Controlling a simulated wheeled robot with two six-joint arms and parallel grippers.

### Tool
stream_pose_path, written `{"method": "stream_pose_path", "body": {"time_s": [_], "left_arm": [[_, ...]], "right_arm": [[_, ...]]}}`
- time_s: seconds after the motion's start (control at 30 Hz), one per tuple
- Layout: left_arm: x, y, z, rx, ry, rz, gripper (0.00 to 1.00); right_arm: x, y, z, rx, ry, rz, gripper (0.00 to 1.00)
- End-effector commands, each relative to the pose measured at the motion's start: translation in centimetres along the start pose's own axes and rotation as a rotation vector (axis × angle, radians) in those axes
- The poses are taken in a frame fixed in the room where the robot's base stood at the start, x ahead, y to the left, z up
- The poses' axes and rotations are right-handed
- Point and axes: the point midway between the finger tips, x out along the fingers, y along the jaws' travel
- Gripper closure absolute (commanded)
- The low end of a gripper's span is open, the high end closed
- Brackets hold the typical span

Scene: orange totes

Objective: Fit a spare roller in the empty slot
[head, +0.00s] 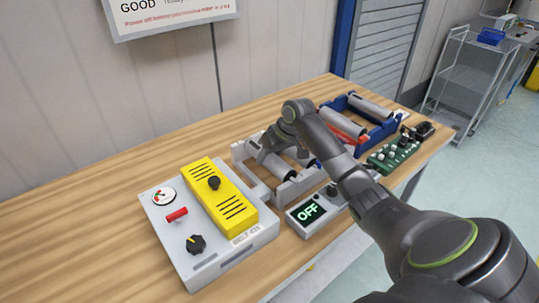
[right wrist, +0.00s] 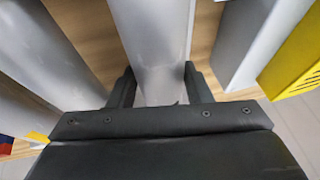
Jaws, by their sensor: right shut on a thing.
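A light-grey roller frame (head: 284,197) stands on the wooden bench, just right of the yellow guard. My right gripper (head: 262,155) reaches down into it from above. In the right wrist view the right gripper (right wrist: 158,88) is shut on a grey roller (right wrist: 155,40), one finger on each side. Whether that roller is seated in the frame I cannot tell; my arm covers much of it. Another grey roller (right wrist: 48,45) lies to its left in that view. A blue tray (head: 379,131) farther right holds grey rollers, one of them clear at the back (head: 371,107). My left gripper is out of view.
A grey panel (head: 200,255) with a yellow slotted guard (head: 228,205), red lever and black knobs stands left of the frame. A green board (head: 392,155) lies at the right. The bench's left side is clear.

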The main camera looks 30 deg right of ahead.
Motion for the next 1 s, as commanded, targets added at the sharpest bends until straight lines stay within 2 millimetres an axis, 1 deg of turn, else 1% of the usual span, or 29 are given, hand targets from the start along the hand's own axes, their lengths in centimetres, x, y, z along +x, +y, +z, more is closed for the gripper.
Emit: {"method": "stream_pose_path", "body": {"time_s": [0.37, 0.4, 0.57, 0.87, 1.0], "left_arm": [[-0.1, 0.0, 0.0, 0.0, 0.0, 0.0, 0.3], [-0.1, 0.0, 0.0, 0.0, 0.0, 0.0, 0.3], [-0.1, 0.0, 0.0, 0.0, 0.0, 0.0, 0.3], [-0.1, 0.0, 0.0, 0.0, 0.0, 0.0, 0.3], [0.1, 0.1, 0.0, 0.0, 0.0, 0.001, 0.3]], "right_arm": [[0.3, 0.0, 0.1, -0.001, 0.002, 0.0, 0.91], [0.3, 0.1, 0.1, -0.001, 0.002, 0.0, 0.5], [0.3, 0.1, 0.1, -0.001, 0.002, 0.0, 0.3], [0.3, 0.1, 0.2, 0.001, -0.001, 0.001, 0.3], [-1.1, 0.2, 0.1, -0.001, 0.002, 0.004, 0.3]]}}
